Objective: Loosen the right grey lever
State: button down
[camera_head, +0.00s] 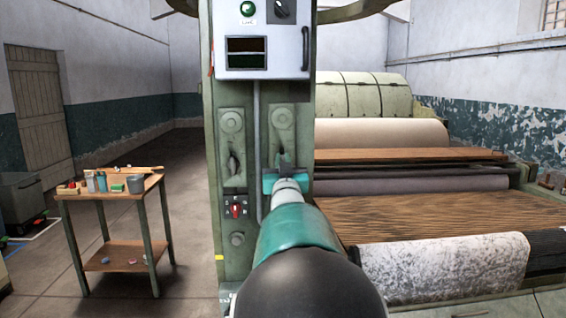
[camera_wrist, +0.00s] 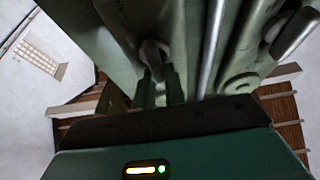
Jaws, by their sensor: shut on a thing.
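The right grey lever (camera_wrist: 154,50) shows in the wrist view between the two dark green fingers of my gripper (camera_wrist: 161,78). My gripper is shut on it. In the head view my gripper (camera_head: 284,162) reaches the right plate of the green post and covers most of this lever. The left grey lever (camera_head: 232,163) hangs on the plate beside it, apart from my gripper. How far the right lever is turned cannot be made out.
A control box (camera_head: 263,40) sits above the levers, and a red switch (camera_head: 236,209) is below the left one. A vertical pipe (camera_head: 258,150) runs between the plates. Machine rollers (camera_head: 380,134) lie to the right; a wooden table (camera_head: 110,183) stands left with free floor between.

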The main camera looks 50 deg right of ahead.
jog(key=shift+n, duration=0.3)
jog(key=n+t+y, duration=0.1)
jog(key=n+y, duration=0.1)
jog(key=n, duration=0.3)
jog(key=n+y, duration=0.3)
jog(key=n, duration=0.2)
jog(key=w+n+t+y, duration=0.1)
jog(key=n+y, duration=0.1)
jog(key=n, duration=0.4)
jog(key=shift+a+f+t, duration=0.3)
jog(key=shift+a+f, duration=0.05)
jog(key=shift+a, duration=0.05)
jog(key=shift+y, duration=0.3)
jog(key=c, duration=1.5)
grip_release()
jog(key=shift+o, duration=0.2)
jog(key=shift+s, duration=0.1)
jog(key=v, duration=1.3)
jog(key=shift+s+a+f, duration=0.2)
jog(key=shift+s+f, duration=0.05)
